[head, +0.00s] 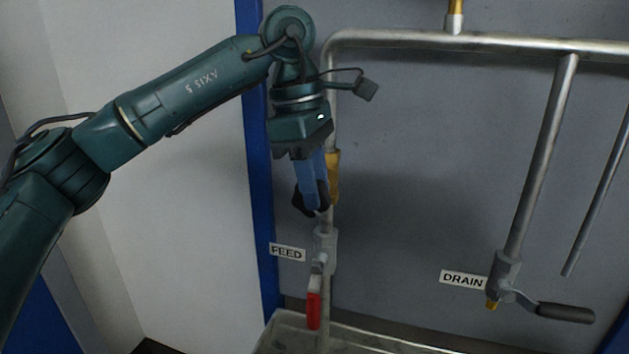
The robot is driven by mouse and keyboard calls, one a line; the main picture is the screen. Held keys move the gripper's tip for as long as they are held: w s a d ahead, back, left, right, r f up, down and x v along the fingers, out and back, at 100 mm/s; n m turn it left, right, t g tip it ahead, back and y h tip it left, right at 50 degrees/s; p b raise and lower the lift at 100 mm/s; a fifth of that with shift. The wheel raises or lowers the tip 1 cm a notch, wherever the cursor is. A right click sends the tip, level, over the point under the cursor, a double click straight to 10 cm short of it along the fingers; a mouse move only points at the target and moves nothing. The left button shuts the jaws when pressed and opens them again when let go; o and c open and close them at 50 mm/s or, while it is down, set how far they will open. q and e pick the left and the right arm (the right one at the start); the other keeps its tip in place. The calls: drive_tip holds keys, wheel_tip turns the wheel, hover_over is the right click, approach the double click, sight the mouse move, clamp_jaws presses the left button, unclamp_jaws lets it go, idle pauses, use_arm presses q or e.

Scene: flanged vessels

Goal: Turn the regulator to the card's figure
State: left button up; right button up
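My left gripper (312,207) hangs down in the upper middle of the head view, beside and partly in front of a vertical pipe. Its fingers are seen nearly edge-on, so the gap between them does not show, nor whether they touch anything. A brass-coloured fitting (334,178) on that pipe shows just right of the fingers and is partly hidden by them. I cannot make out a regulator with a scale, nor a card with a figure. My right gripper is not in view.
Below the gripper is a valve body (324,250) with a red handle (314,309) pointing down, beside a FEED label (287,252). At right, a DRAIN label (463,279) is beside a valve with a dark lever (565,312). A metal basin rim (285,320) lies below.

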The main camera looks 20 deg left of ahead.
use_arm(q)
wheel_tip(320, 180, up, 13)
drive_tip(key=a+p, duration=0.2)
drive_tip(key=shift+a, duration=0.2)
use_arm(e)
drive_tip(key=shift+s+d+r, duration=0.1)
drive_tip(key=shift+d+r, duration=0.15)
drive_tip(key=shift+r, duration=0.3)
